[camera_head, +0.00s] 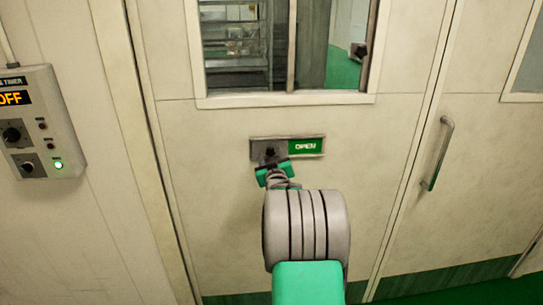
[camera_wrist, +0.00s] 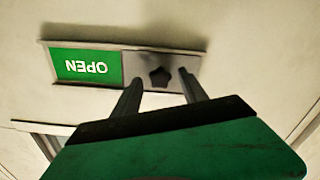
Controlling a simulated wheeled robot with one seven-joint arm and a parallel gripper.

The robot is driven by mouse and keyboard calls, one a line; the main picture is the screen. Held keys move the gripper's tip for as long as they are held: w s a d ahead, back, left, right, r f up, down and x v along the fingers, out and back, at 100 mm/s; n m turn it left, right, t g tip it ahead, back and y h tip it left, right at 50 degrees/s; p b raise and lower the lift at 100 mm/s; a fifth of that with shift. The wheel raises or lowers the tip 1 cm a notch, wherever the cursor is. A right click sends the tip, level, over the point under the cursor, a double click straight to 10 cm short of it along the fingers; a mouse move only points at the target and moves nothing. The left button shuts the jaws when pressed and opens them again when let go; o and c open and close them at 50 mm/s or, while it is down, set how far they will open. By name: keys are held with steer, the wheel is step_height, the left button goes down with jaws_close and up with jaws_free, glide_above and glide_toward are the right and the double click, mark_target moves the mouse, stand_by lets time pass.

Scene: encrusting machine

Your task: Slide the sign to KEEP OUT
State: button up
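The sliding sign (camera_head: 305,146) sits in a narrow metal frame on the cream door, below the window. Its green part reads OPEN at the right in the head view. The wrist view shows the sign (camera_wrist: 87,66) upside down at the left. A dark star-shaped knob (camera_wrist: 160,77) sits on the grey plate beside the green part. My gripper (camera_wrist: 159,80) is open, with one finger on each side of the knob in the picture. I cannot tell whether either finger touches it. In the head view my gripper (camera_head: 272,165) partly covers the knob. No KEEP OUT lettering shows.
A control box (camera_head: 40,122) with an OFF display, dark knobs and a lit green lamp is on the left wall. A door window (camera_head: 285,45) is above the sign. A vertical door handle (camera_head: 438,153) is at the right. The door around the sign is flat and clear.

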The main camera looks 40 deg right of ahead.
jaws_close()
stand_by(0.3)
stand_by(0.9)
